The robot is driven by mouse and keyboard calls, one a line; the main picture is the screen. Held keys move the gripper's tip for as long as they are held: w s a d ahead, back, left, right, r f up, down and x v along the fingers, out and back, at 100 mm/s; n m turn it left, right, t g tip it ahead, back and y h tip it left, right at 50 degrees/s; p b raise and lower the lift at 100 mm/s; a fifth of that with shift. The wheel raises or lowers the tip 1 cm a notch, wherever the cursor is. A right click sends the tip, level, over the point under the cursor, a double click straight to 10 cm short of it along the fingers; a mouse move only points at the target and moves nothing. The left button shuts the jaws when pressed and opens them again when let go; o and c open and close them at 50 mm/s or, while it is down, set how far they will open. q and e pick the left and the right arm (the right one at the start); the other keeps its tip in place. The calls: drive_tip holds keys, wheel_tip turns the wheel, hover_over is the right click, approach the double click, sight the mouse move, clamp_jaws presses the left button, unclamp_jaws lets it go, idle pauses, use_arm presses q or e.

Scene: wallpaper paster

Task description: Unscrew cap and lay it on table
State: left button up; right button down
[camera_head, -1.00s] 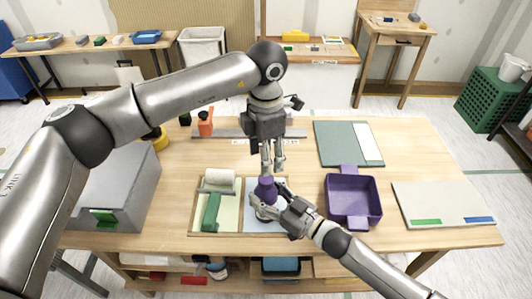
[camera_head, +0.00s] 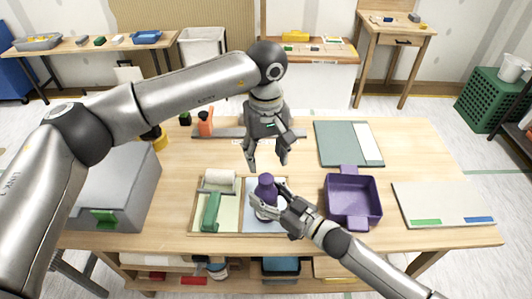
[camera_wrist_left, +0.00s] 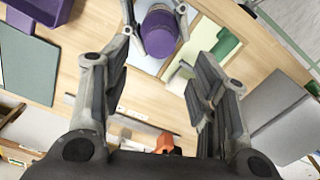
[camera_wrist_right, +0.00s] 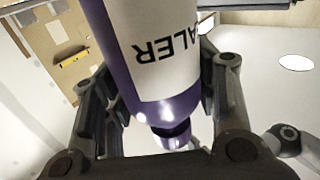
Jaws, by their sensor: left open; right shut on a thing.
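A bottle (camera_head: 268,213) with a purple body and white label stands upright on the light-blue pad at the table's front middle. Its purple cap (camera_head: 266,182) is on top. The cap also shows in the left wrist view (camera_wrist_left: 159,38), and the right wrist view shows the label (camera_wrist_right: 158,45) upside down. My right gripper (camera_head: 262,207) is shut around the bottle's body from the right, below the cap, hiding part of it. My left gripper (camera_head: 266,163) is open and empty above and behind the cap, fingers pointing down and apart from it.
A shallow tray with a green piece (camera_head: 211,212) and a cream roll (camera_head: 219,177) lies left of the bottle. A purple bin (camera_head: 352,203) stands to the right. A grey box (camera_head: 112,190) is at the left.

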sight(266, 179)
use_arm(q)
drive_tip(key=m, duration=0.3)
drive_tip(key=shift+f+m, duration=0.2)
drive_tip(key=shift+m, duration=0.1)
wheel_tip(266, 179, down, 8)
drive_tip(key=shift+r, duration=0.15)
